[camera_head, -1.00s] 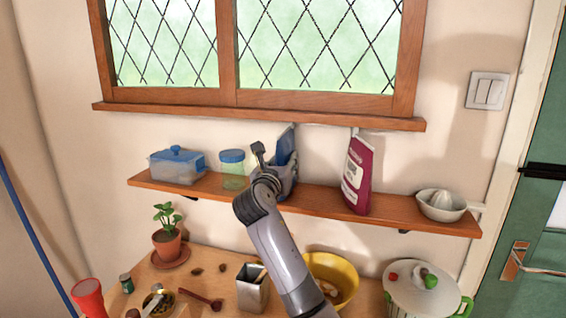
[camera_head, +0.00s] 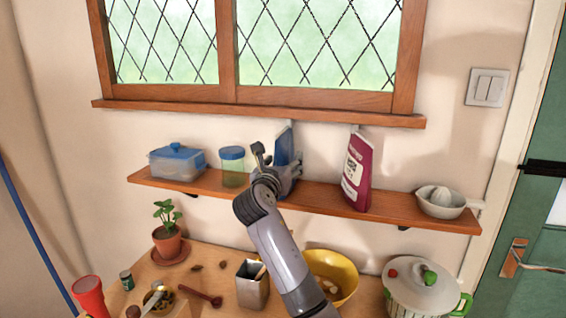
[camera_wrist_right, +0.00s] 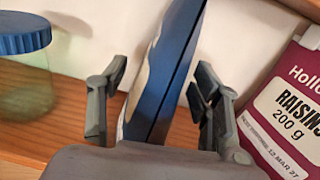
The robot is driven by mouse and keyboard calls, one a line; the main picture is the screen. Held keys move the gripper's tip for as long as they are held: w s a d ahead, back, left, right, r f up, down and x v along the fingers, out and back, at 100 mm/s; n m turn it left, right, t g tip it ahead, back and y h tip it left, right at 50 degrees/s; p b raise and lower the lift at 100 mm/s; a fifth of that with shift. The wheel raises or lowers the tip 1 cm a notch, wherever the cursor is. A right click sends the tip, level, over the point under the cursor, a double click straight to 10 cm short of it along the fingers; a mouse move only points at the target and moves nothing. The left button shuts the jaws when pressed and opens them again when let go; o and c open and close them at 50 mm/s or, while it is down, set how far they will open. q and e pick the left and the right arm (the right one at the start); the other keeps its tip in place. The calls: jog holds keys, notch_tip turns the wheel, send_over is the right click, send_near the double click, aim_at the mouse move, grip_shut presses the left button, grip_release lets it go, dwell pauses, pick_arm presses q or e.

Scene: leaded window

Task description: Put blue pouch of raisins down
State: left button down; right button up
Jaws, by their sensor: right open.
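The blue pouch (camera_head: 284,143) stands nearly upright on the wooden shelf (camera_head: 325,196), below the window. In the right wrist view the pouch (camera_wrist_right: 165,75) shows edge-on between the two fingers. My right gripper (camera_head: 275,166) is open around it, with a visible gap on each side in the wrist view (camera_wrist_right: 160,78). The gripper hides the pouch's lower part in the head view, and its base is hidden in the wrist view. My left gripper is not in view.
A green jar with blue lid (camera_head: 232,166) and a blue-lidded box (camera_head: 177,162) stand left of the pouch. A dark red pouch (camera_head: 357,173), labelled raisins in the wrist view (camera_wrist_right: 290,110), and a juicer (camera_head: 441,202) stand right. The window sill (camera_head: 258,113) juts out above.

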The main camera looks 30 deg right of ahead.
jog(key=v, duration=1.2)
